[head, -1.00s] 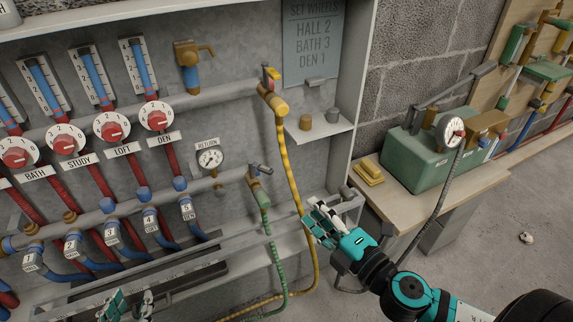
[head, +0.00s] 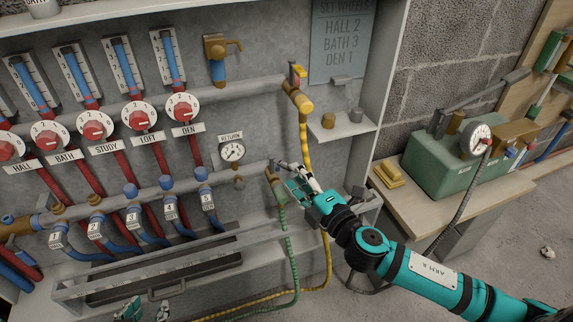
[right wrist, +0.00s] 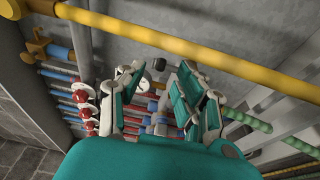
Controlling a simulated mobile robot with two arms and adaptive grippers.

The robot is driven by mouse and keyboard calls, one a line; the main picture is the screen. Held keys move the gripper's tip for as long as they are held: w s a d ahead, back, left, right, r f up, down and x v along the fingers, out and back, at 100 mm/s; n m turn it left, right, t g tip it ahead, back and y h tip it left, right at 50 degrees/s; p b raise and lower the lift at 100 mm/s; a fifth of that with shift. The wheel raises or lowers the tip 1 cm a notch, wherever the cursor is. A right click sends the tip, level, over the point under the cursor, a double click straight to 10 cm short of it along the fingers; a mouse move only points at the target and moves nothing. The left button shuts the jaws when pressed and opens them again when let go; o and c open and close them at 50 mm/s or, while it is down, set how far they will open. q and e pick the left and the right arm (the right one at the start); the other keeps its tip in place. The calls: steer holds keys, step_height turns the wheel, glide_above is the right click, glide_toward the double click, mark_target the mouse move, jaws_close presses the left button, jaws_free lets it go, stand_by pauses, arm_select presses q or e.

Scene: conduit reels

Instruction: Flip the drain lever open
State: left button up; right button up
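A brass valve (head: 272,172) with a small grey lever sits at the right end of the lower grey pipe, and the green hose (head: 286,245) hangs from it. No label on it can be read, and my right gripper partly covers the lever. My right gripper (head: 292,180) is right beside this valve, on its right side.
A second valve (head: 297,95) with a yellow hose (head: 304,140) is above, and the hose hangs close to my right gripper. A return gauge (head: 232,151) is left of the lower valve. A grey rail and trough (head: 160,270) run below. A bench (head: 440,195) stands at right.

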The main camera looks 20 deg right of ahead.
mark_target(287, 164)
steer(key=x, duration=0.5)
jaws_close()
